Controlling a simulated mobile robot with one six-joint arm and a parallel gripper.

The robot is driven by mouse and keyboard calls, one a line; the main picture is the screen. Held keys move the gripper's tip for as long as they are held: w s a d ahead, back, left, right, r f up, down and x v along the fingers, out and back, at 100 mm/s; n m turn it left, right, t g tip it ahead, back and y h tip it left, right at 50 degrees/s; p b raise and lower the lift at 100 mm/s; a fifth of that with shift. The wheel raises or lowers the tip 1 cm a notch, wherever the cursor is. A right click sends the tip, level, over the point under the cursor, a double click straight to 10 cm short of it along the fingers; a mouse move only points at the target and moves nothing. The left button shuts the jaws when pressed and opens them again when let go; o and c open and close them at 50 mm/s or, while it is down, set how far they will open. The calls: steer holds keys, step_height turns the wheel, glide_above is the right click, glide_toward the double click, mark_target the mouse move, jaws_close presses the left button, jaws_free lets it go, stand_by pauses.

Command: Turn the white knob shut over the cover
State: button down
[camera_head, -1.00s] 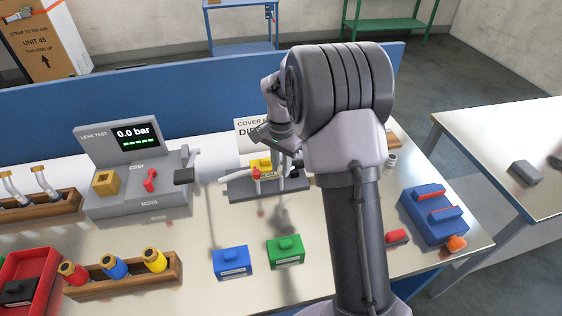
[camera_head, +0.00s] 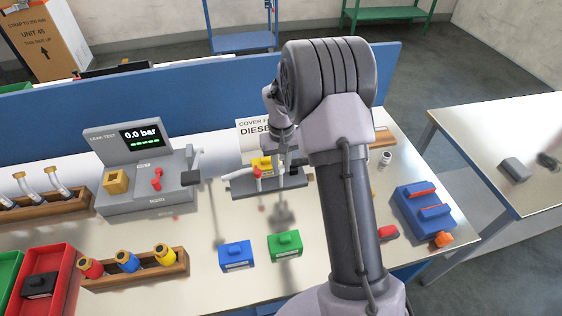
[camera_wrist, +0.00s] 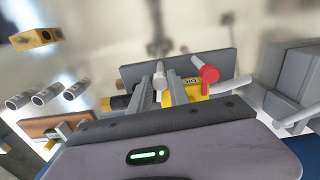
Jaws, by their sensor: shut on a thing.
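In the wrist view, the white knob (camera_wrist: 159,81) stands between the two grey fingers of my gripper (camera_wrist: 164,72), which is shut on it. To its right is a yellow valve body (camera_wrist: 194,86) with a red knob (camera_wrist: 209,73). The yellow body also shows in the head view (camera_head: 262,162) on a grey fixture plate (camera_head: 242,187). My gripper (camera_head: 284,178) reaches down over the right part of that fixture. My fingers hide part of the white knob, and I cannot tell its exact angle. I cannot make out a separate cover.
A sign reading "COVER F… DIESE…" (camera_head: 252,128) stands behind the fixture. A leak tester (camera_head: 150,190) showing 0.0 bar is to the left. Blue (camera_head: 236,256) and green (camera_head: 285,246) blocks lie in front. Clear bench lies between the fixture and these blocks.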

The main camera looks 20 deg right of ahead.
mark_target(281, 168)
steer(key=shift+n+p, duration=0.5)
steer(key=shift+n, duration=0.6)
steer(key=c, duration=1.2)
jaws_free()
steer(key=shift+c, duration=0.2)
step_height(281, 168, up, 18)
steer(key=p, duration=0.4)
steer(key=shift+f, duration=0.25)
